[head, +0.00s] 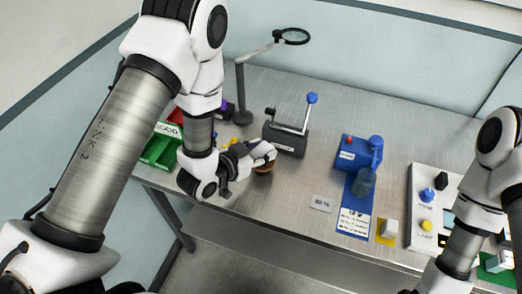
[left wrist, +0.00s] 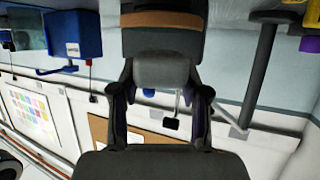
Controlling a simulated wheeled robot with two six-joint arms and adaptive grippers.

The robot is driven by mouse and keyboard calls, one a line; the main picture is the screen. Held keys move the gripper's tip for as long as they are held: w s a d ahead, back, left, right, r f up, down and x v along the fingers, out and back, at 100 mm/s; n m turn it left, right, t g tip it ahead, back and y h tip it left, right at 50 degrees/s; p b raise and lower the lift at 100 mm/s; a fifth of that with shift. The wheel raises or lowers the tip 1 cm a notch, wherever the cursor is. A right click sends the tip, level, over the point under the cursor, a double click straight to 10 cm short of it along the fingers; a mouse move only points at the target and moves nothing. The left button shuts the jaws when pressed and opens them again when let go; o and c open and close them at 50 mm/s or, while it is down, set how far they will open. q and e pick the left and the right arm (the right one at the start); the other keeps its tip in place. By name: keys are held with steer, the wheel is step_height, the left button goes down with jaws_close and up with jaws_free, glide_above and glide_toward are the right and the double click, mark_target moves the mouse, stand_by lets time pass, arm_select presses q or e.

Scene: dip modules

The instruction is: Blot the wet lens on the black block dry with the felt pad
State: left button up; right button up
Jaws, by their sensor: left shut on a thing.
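My left gripper (head: 258,157) is shut on a small block with a grey grip and a brown layer (head: 264,169), seemingly the felt pad, low over or on the table's near left part. In the left wrist view the fingers (left wrist: 162,78) pinch its grey grip, and the pad (left wrist: 162,20) shows a brown band and a dark face. I cannot tell if it touches anything. I cannot make out the wet lens or its black block; my left arm and gripper may hide them. My right gripper is out of view; only its arm shows at the right.
Behind the gripper stand a dark lever fixture (head: 287,140) with a blue knob and a magnifier on a post (head: 241,90). Green bins (head: 158,150) lie left. A blue station (head: 358,185), yellow pad (head: 386,236) and white control panel (head: 424,215) are right. Bare table (head: 285,205) lies in front.

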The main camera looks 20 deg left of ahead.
arm_select(q)
steer(key=shift+r+p, duration=2.1)
steer(key=shift+r, duration=1.1)
steer(key=shift+f, duration=0.1)
